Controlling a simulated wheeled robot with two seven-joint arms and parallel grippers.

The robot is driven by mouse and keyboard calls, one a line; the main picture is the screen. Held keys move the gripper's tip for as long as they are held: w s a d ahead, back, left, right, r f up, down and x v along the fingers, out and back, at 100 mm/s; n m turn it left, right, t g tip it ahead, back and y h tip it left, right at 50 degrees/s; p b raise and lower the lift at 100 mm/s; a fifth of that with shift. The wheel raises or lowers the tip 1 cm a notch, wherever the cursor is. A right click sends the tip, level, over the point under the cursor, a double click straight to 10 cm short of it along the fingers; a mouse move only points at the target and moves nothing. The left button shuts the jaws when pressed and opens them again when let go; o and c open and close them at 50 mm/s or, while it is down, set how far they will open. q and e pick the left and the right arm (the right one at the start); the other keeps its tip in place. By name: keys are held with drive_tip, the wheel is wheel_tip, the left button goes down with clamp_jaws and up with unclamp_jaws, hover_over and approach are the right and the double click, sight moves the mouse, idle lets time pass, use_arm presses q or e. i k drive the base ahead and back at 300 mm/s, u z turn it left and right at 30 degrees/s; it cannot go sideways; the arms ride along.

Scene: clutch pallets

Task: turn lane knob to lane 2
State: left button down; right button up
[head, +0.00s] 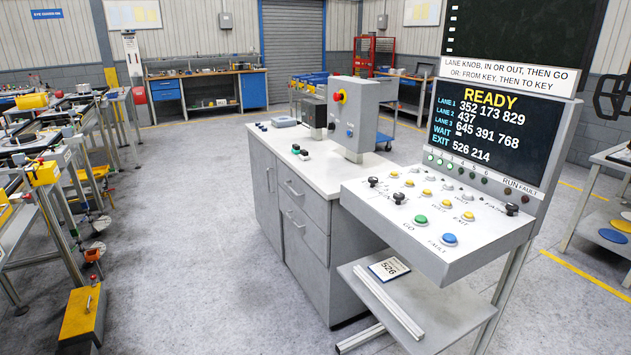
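A sloped grey control console (375,207) stands at the right. Black knobs sit on it: one at its left (373,181), one just below that (398,197), and one near its right edge (512,208). Their labels and pointer directions are too small to read, so I cannot tell which is the lane knob or its setting. The screen (480,118) reads READY, with lane 1 at 352 173 829, lane 2 at 437, lane 3 at 645 391 768 and exit at 526 214. Neither gripper is in view.
The console also has several yellow and white buttons, a green GO button (420,220) and a blue FAULT button (449,240). A card marked 526 (389,268) lies on the shelf below. A grey cabinet (300,220) adjoins the console. Open floor (190,230) lies left of it.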

sight(373, 180)
drive_tip(key=u, duration=0.7)
drive_tip(key=i, duration=2.55)
drive_tip(key=z, duration=1)
